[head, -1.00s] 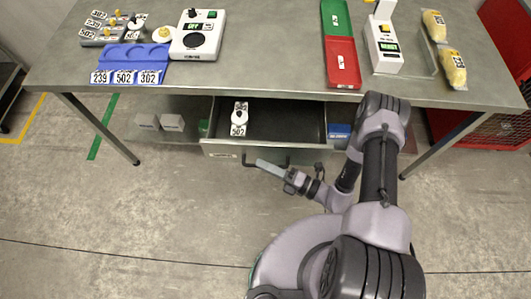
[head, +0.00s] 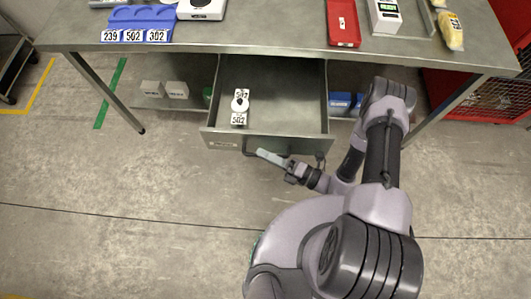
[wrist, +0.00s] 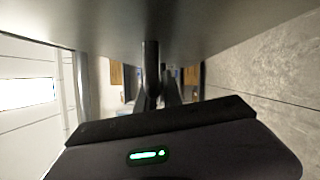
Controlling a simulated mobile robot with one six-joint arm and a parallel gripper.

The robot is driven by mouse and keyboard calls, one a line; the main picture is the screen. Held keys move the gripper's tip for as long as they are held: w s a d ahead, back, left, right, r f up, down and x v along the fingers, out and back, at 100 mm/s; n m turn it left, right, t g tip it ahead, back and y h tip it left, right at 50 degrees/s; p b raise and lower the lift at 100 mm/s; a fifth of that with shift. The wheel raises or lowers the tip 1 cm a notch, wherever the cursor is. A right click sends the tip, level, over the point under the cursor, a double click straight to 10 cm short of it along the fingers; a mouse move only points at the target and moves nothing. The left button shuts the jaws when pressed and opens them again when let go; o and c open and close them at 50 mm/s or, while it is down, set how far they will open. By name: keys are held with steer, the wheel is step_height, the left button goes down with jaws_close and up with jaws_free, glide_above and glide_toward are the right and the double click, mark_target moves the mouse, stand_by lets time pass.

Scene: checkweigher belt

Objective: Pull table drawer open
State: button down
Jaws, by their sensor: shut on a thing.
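The table drawer (head: 285,112) stands well out from under the metal table in the head view. Its front panel (head: 225,138) faces me, with a dark bar handle (head: 250,152) along it. My gripper (head: 268,157) is at the front of the drawer, shut on the handle. Inside the drawer, toward the left, lies a white item with a round knob and number labels reading 502 (head: 240,104). The wrist view is filled mostly by my gripper's dark body and a grey surface. The dark handle bar (wrist: 151,70) shows there, but the fingertip contact is unclear.
The table top (head: 270,36) carries a blue number rack (head: 138,20), a red tray (head: 343,24) and a white device (head: 385,17). Small boxes (head: 165,89) and blue boxes (head: 341,102) sit on the lower shelf. The table legs flank the drawer.

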steer(key=c, duration=1.5)
jaws_free()
steer(key=p+v, duration=0.2)
steer(key=v, duration=1.5)
steer(key=shift+s+d, duration=0.1)
steer(key=shift+d, duration=0.1)
